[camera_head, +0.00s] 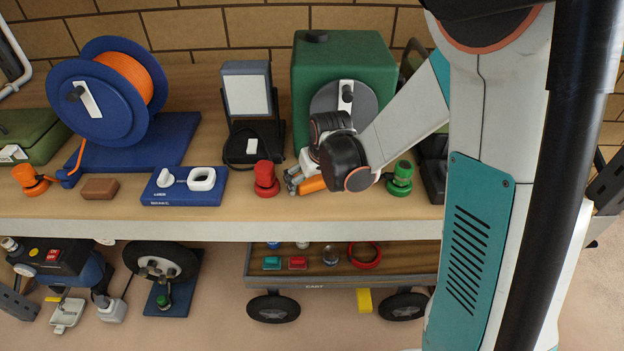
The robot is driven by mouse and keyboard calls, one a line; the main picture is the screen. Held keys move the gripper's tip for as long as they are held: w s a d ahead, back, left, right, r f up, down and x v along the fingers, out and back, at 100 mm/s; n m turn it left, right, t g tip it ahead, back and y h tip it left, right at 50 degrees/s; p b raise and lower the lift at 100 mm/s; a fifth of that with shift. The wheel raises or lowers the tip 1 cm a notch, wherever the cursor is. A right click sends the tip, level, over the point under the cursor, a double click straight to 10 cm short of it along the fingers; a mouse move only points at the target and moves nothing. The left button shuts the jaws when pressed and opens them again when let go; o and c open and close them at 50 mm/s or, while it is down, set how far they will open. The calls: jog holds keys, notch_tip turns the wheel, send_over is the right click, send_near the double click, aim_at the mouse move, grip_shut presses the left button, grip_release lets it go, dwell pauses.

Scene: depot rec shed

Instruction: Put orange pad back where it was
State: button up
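An orange piece (312,185), which looks like the orange pad, shows at the front of the shelf top, right beside my gripper's fingers. My gripper (292,181) is low over the shelf top, between the red knob-like part and the green one, with its fingers pointing left. My wrist and arm cover much of this spot. I cannot tell whether the fingers hold the orange piece or are only next to it, nor whether it touches the shelf.
A red knob-like part (266,180) stands just left of my gripper, and a green one (399,178) to the right. A green box (342,62) stands behind. A blue reel (100,105) is at left. Below, a cart (330,279) holds teal (272,263) and red (297,263) pads.

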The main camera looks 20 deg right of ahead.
jog(key=shift+r, duration=0.15)
jog(key=shift+r, duration=0.25)
jog(key=p+v, duration=0.4)
jog(key=v, duration=0.8)
jog(key=s+r+t, duration=0.1)
jog(key=s+r, duration=0.3)
jog(key=s, duration=0.5)
jog(key=s+r+t, duration=0.1)
jog(key=s+r, duration=0.4)
jog(key=s, duration=0.3)
jog(key=shift+s+a+m+t, duration=0.3)
jog(key=shift+s+a+m, duration=0.1)
notch_tip(320, 180, down, 5)
jog(key=b, duration=0.5)
jog(key=shift+r, duration=0.15)
